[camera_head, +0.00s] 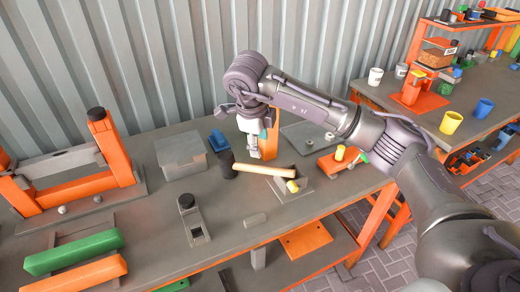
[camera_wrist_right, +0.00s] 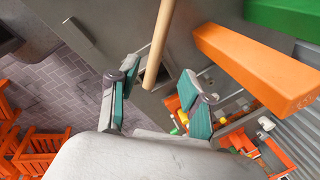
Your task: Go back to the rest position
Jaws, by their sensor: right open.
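My right arm reaches in from the right in the head view. Its gripper (camera_head: 254,142) points down over the middle of the grey workbench (camera_head: 150,228). In the right wrist view the gripper (camera_wrist_right: 158,78) is open, with its two teal-padded fingers apart. A mallet with a dark head (camera_head: 228,165) and pale wooden handle (camera_head: 264,170) lies below it on the bench. The handle (camera_wrist_right: 160,45) runs toward the gap between the fingers in the wrist view; I cannot tell how far below. My left gripper is out of view.
A grey bin (camera_head: 181,158) and an orange frame (camera_head: 115,150) stand to the left. Green (camera_head: 74,253) and orange (camera_head: 78,275) beams lie at the front left. A second bench with yellow (camera_head: 451,122) and blue cups (camera_head: 483,108) stands beyond.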

